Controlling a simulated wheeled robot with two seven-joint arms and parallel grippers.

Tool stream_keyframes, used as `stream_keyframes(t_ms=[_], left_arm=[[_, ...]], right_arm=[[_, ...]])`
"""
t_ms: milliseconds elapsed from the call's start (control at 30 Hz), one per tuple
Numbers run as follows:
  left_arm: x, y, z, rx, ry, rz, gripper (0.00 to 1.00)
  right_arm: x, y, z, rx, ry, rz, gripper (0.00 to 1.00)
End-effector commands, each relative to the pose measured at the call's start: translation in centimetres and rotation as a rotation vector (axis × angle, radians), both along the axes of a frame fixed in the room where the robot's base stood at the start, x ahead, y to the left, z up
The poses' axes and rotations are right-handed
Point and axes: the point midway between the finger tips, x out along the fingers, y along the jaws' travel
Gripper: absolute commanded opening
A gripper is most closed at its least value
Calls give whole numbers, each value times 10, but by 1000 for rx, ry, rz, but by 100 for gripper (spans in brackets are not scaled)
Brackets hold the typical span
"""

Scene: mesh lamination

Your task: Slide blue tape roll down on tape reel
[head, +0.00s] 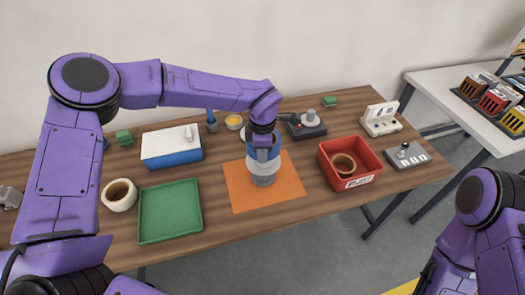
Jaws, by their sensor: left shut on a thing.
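My left gripper (263,155) reaches down over the middle of the table and is shut on the blue tape roll (274,143). Only parts of the blue roll show on either side of the fingers; the rest is hidden. The grey-white tape reel (263,178) stands on an orange mat (236,193) directly below. The roll is at the top of the reel, above its wide base. I cannot tell how far it is around the reel's post. My right arm shows at the lower right, with its gripper out of view.
A green tray (170,212), a white roll (119,195) and a blue-white box (171,147) lie to the left. A red bin (328,172) holding a brown roll (343,165) stands right of the mat. Small devices line the back and right.

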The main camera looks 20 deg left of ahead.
Motion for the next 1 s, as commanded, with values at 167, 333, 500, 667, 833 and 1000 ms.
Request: stream_keyframes(t_ms=[167,333,500,667,833,1000], left_arm=[[0,0,0,-1,-1,0,0],[0,0,-4,-1,-1,0,0],[0,0,-7,-1,-1,0,0],[0,0,-10,-1,-1,0,0],[0,0,-14,-1,0,0,0],[-1,0,-15,-1,2,0,0]], right_arm=[[0,0,1,0,0,0,62],[0,0,-1,0,0,0,62],[0,0,-3,0,0,0,62],[0,0,-5,0,0,0,62],[0,0,-6,0,0,0,62],[0,0,-6,0,0,0,62]])
